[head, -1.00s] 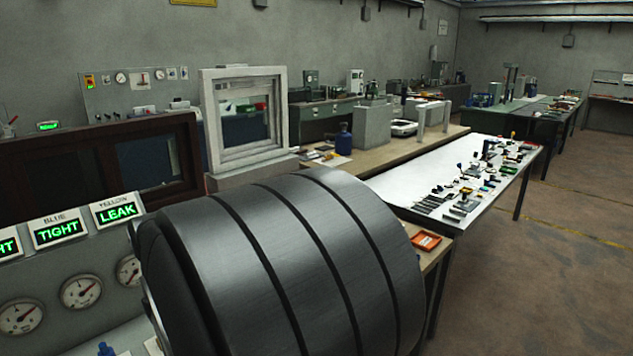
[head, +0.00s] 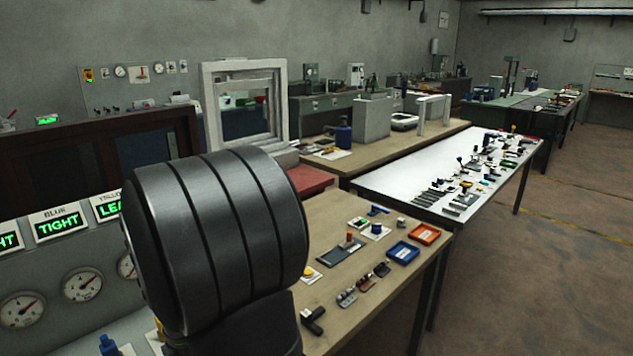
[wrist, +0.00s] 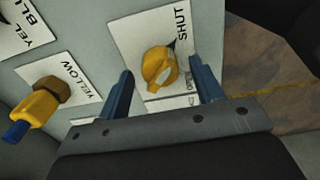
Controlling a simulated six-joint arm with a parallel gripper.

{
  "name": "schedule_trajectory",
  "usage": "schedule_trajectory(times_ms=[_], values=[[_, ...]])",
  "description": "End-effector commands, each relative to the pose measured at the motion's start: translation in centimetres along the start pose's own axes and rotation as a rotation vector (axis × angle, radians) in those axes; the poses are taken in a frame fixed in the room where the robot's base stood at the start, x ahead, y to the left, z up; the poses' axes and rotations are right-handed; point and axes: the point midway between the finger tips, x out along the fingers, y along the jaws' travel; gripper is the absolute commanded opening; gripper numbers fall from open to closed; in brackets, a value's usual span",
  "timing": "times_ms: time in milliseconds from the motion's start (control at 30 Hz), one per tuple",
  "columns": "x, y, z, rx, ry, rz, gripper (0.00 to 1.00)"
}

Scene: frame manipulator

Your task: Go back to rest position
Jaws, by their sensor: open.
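My gripper (wrist: 163,92) shows in the wrist view with its two blue fingers apart and nothing held between them. A yellow valve knob (wrist: 158,68) on a white plate marked SHUT lies beyond and between the fingertips; I cannot tell how far away it is. A yellow fitting with a blue end (wrist: 37,109) sticks out at the left, beside a YELLOW label. In the head view my dark, ringed arm link fills the lower middle, and the gripper itself is hidden.
Lit signs read TIGHT (head: 59,224) and LEAK (head: 108,206), the latter partly covered, above round gauges (head: 82,285). A wooden bench (head: 336,213) holds small tools, a blue tray (head: 402,253) and an orange tray (head: 425,234). A white table (head: 380,185) stands behind. Brown floor is clear at right.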

Motion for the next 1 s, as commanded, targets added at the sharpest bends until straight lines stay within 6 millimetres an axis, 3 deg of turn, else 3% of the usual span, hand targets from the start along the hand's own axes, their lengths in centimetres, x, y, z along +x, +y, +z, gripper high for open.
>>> schedule_trajectory(times_ms=[33,1000], values=[[1.19,-0.15,-0.02,0.0,0.001,-0.006,0.6],[0.66,-0.02,0.0,0.817,0.0,0.0,0.6]])
